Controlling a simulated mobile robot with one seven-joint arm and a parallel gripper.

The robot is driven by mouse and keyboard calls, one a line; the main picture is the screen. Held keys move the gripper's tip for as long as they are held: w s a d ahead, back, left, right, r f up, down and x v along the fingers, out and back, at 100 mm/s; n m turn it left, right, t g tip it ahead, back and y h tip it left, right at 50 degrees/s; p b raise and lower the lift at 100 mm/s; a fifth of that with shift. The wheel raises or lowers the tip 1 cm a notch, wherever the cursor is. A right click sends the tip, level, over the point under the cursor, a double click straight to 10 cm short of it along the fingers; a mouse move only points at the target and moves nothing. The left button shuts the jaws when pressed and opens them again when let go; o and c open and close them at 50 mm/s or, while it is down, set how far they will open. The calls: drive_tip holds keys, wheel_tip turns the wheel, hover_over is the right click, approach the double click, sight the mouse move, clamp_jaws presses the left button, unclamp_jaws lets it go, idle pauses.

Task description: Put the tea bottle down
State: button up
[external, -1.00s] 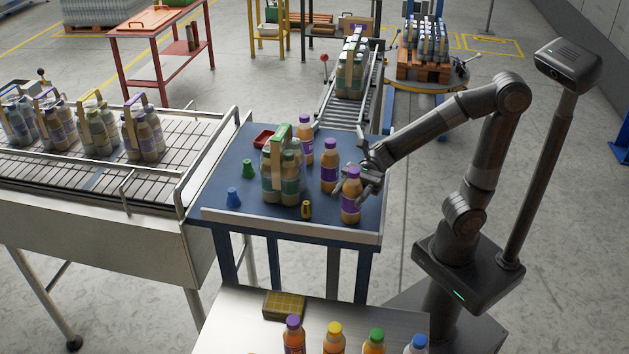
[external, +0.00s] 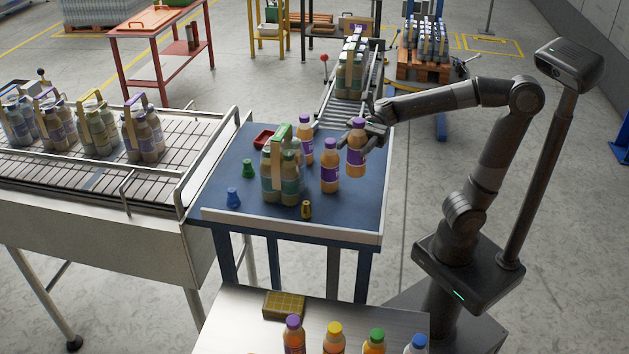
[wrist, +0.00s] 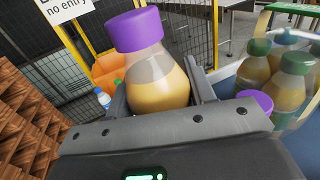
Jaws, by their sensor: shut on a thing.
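The tea bottle (external: 356,150), amber with a purple cap and purple label, is held upright in my gripper (external: 366,140) at the right side of the blue table (external: 232,213). In the external view its base appears above the table top, though the exact gap is hard to tell. In the wrist view the bottle (wrist: 158,75) stands between the two fingers of my gripper (wrist: 165,100), which are shut on its body. Two similar purple-capped bottles stand on the table, one (external: 329,174) just left of the held bottle and one (external: 304,145) farther back.
A handled pack of green-capped bottles (external: 281,180) stands left of them. The table's front right is clear. A roller conveyor (external: 336,112) adjoins the back.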

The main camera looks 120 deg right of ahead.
drive_tip(key=shift+s+d+r, duration=0.65)
drive_tip(key=shift+d+r, duration=0.05)
drive_tip(key=shift+d, duration=0.1)
drive_tip(key=shift+w+r, duration=0.2)
drive_tip(key=w+a+r+m+t+h, duration=0.1)
drive_tip(key=w+a+r+h, duration=0.15)
drive_tip(key=w, duration=0.45)
drive_tip(key=w+a+r+m+h, duration=0.2)
drive_tip(key=w+a+r, duration=0.15)
drive_tip(key=w, duration=0.25)
drive_tip(key=w+a+r+m+h, duration=0.2)
drive_tip(key=w+a+r+h, duration=0.2)
drive_tip(key=w+a+r, duration=0.55)
drive_tip(key=w+f+m+h, duration=0.2)
drive_tip(key=w+f+h, duration=0.1)
drive_tip(key=f, duration=0.6)
drive_tip(key=w+f+m+h, duration=0.2)
drive_tip(key=w+f+h, duration=0.1)
drive_tip(key=f, duration=0.5)
drive_tip(key=s+a+f+m+g+h, duration=0.1)
drive_tip(key=a+f+h, duration=0.1)
drive_tip(key=f, duration=0.7)
drive_tip(key=s+a+f+m+g+h, duration=0.2)
drive_tip(key=f, duration=0.7)
drive_tip(key=s+a+f+m+g+h, duration=0.1)
drive_tip(key=a+f+m+h, duration=0.1)
drive_tip(key=f, duration=0.7)
drive_tip(key=shift+s+a+g, duration=0.3)
drive_tip(key=shift+a, duration=0.15)
